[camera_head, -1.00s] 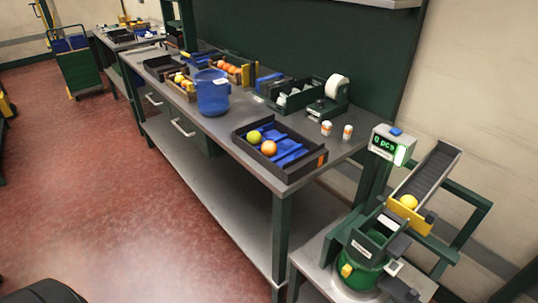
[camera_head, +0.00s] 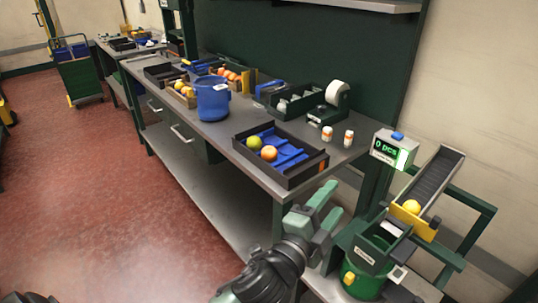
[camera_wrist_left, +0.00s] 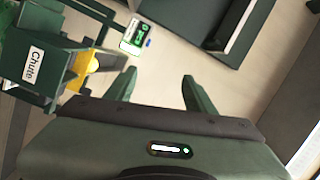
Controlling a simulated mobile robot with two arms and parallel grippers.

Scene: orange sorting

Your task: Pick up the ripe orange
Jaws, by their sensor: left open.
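A ripe-looking orange (camera_head: 269,153) and a yellow-green one (camera_head: 254,142) sit side by side in the left part of a black tray (camera_head: 291,182) with blue dividers on the workbench. A yellow-orange fruit (camera_head: 412,206) rests at the low end of the sloping chute (camera_head: 436,176), against a yellow stop. My left gripper (camera_head: 331,206) is open and empty, in front of the bench, below the tray and left of the chute stand. Its two fingers (camera_wrist_left: 159,90) also show in the left wrist view with nothing between them. My right gripper is out of view.
A green bin (camera_head: 362,280) stands under the chute, beside a counter display (camera_head: 392,150) reading 0 pcs. Open red floor lies to the left.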

